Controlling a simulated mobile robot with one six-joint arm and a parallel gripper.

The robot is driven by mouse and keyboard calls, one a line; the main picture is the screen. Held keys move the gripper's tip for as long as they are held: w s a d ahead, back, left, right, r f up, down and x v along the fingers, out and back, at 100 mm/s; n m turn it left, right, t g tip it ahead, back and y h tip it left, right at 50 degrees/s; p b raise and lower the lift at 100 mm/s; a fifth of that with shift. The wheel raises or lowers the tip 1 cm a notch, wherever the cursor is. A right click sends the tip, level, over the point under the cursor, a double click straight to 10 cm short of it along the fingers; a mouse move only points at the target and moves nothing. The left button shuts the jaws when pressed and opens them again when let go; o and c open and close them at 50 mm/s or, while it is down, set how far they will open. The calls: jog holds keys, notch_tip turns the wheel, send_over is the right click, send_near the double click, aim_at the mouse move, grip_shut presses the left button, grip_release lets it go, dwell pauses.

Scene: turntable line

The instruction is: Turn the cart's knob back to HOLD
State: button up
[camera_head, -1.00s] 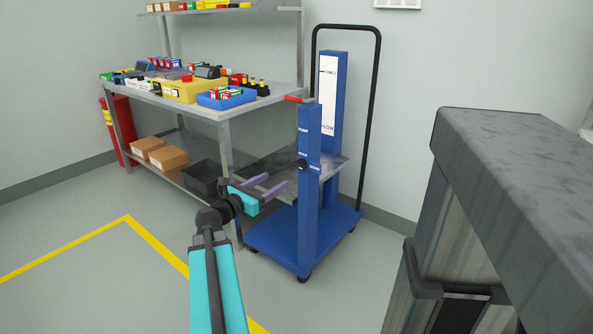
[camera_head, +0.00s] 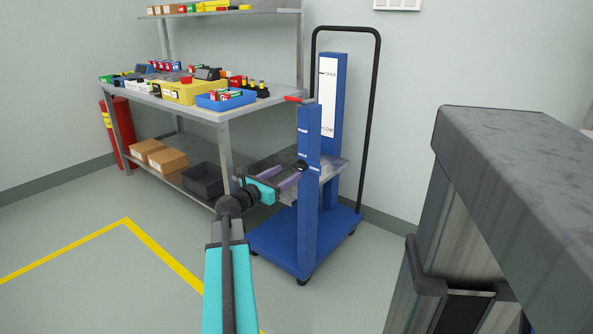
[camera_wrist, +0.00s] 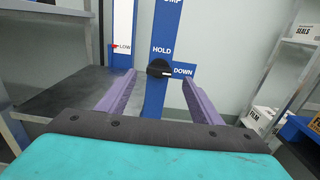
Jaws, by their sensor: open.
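The blue cart (camera_head: 308,225) stands in the middle of the head view. Its black knob (camera_head: 301,165) sits on the blue front post, and it also shows in the wrist view (camera_wrist: 159,68). The white pointer mark on the knob faces right, at the DOWN label (camera_wrist: 183,71). The HOLD label (camera_wrist: 162,50) is just above the knob. My gripper (camera_head: 291,172) is open, with its purple fingers pointing at the post. In the wrist view the knob lies between the two fingers, beyond their tips, and nothing is held.
A workbench (camera_head: 215,113) with bins stands left of the cart. A large grey block (camera_head: 520,150) fills the right foreground. Open floor lies at left.

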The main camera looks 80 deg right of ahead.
aim_at(297, 167)
jog(key=shift+b+x, duration=0.65)
jog(key=shift+x, duration=2.6)
jog(key=shift+c, duration=0.4)
jog(key=c, duration=1)
